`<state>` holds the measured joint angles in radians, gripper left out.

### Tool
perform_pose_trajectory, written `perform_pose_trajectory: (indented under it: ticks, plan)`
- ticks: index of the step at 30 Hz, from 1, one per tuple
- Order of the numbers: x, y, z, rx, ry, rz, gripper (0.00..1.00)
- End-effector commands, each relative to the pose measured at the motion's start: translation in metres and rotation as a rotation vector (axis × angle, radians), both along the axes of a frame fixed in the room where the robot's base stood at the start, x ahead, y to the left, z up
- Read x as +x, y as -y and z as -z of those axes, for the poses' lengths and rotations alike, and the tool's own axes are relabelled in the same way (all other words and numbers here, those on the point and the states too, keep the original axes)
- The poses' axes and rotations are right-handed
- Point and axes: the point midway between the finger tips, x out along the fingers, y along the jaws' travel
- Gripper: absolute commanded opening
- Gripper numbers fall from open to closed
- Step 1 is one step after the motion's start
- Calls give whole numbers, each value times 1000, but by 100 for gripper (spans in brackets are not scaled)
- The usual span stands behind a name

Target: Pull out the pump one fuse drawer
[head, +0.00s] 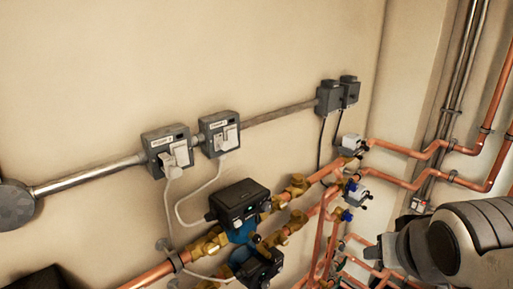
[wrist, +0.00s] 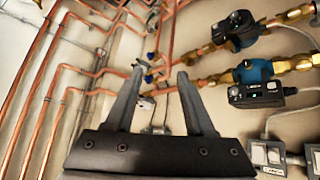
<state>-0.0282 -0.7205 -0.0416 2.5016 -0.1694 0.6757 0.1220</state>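Two grey fuse boxes with white fronts hang on the wall in the head view, a left one (head: 168,150) and a right one (head: 219,133). Each has a small label starting with what looks like "PUMP"; the numbers are too small to read surely, so I cannot tell which is pump one. White switch boxes, apparently the same pair, show at the wrist view's lower right: one (wrist: 266,155) whole, another (wrist: 314,158) cut by the edge. My gripper (wrist: 160,73) is open and empty, its fingers apart and pointing towards pipework, away from both boxes.
Two blue-and-black pumps, an upper (head: 238,203) and a lower (head: 258,268), sit on copper pipes below the boxes. White cables hang from the boxes. Two dark grey boxes (head: 338,94) are farther right along the metal conduit (head: 90,174). My arm fills the lower right.

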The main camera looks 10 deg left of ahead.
Motion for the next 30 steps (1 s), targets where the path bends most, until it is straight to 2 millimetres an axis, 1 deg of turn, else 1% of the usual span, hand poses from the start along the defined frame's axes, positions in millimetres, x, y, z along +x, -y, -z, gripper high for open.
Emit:
perform_pose_trajectory:
  ticks: [1, 3, 5, 7, 9, 11, 14, 16, 19, 21, 24, 27, 30]
  plan:
    - [15, 7, -3, -17, 70, 5, 57]
    - [38, 13, -15, -39, 187, 4, 57]
    - [55, 15, -27, -49, 284, -11, 57]
    - [72, 13, -41, -50, 394, -44, 57]
    - [87, 6, -54, -41, 498, -94, 57]
    - [97, -5, -64, -23, 577, -149, 57]
    - [107, -28, -79, 24, 693, -263, 57]
    - [108, -48, -85, 71, 756, -357, 57]
    - [103, -79, -89, 155, 817, -505, 57]
    - [95, -100, -89, 218, 838, -606, 57]
    - [81, -123, -86, 300, 839, -728, 57]
    - [68, -139, -83, 359, 830, -815, 57]
    - [61, -146, -81, 393, 820, -859, 57]
